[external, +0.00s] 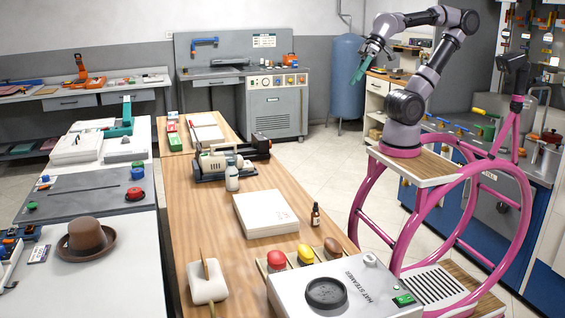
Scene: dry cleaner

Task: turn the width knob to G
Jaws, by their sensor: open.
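My gripper (361,72), with teal fingers, is raised at the upper right, in front of the blue cylinder. It is open and appears empty, well away from the tabletops. No knob marked with a G can be read at this size, so I cannot tell which one is the width knob. A beige and dark machine (222,161) lies on the wooden table (188,215). A grey hat steamer (345,275) at the front has a large black round part (326,293) on top. A grey panel (75,200) on the left carries a red round part (134,194) and blue ones.
A white box (265,213), a white bottle (232,179) and a dropper bottle (315,216) stand on the wooden table. A brown hat (86,238) sits on the left bench. A blue cylinder (347,75) stands behind my gripper. Floor is clear between the table and my base.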

